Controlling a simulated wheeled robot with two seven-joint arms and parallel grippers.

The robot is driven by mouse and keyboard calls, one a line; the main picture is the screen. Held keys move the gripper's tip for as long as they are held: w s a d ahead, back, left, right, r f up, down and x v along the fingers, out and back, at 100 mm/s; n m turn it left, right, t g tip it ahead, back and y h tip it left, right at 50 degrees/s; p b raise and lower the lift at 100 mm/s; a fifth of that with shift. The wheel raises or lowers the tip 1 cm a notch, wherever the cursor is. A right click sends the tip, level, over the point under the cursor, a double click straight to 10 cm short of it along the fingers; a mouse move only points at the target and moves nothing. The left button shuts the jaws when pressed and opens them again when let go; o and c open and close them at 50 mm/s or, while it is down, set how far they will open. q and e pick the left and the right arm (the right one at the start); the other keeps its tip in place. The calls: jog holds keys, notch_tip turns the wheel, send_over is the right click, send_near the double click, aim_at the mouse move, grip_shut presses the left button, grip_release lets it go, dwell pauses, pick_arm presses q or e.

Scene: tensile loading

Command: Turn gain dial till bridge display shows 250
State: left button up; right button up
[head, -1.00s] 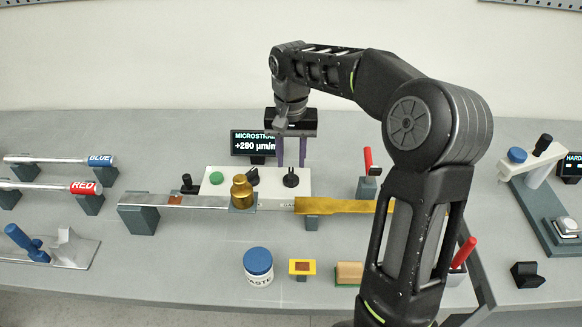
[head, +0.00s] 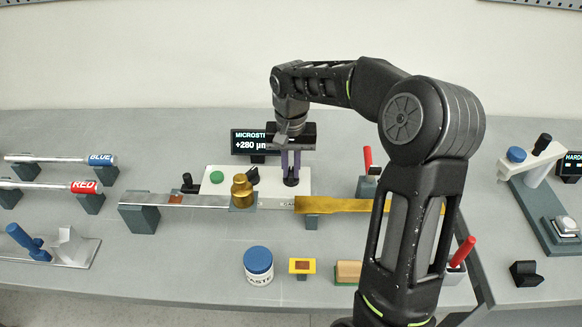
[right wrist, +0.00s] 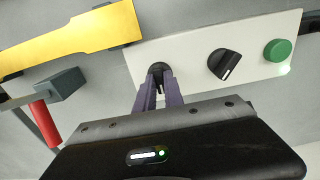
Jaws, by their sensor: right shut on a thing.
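The bridge display (head: 252,145) at the back reads "+280 µm", partly covered by my right gripper. In front of it is the white bridge box (head: 272,188), with a green button (head: 217,177), a middle black knob (head: 253,175) and the right-hand black dial (head: 291,182), where the gain dial appears to be. My right gripper (head: 290,170) points down with its purple fingers shut on that right-hand dial. In the right wrist view the fingers (right wrist: 158,90) close around the dial (right wrist: 157,69); the other knob (right wrist: 224,65) stands free beside them. My left gripper is out of view.
A brass weight (head: 242,190) stands on a metal strip (head: 190,200) close in front of the box. A gold specimen (head: 335,206) lies to the right. A red-handled clamp (head: 367,160) stands right of the box. The paste jar (head: 258,268) is in front.

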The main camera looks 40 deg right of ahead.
aim_at(291, 172)
jog(key=shift+n, duration=0.3)
grip_shut()
jog(key=shift+n, duration=2.6)
jog(key=o, duration=0.7)
grip_release()
jog(key=shift+o, duration=0.2)
jog(key=shift+r, duration=0.1)
notch_tip(291, 172, up, 8)
jog(key=shift+f, duration=0.15)
jog(key=shift+f, duration=0.1)
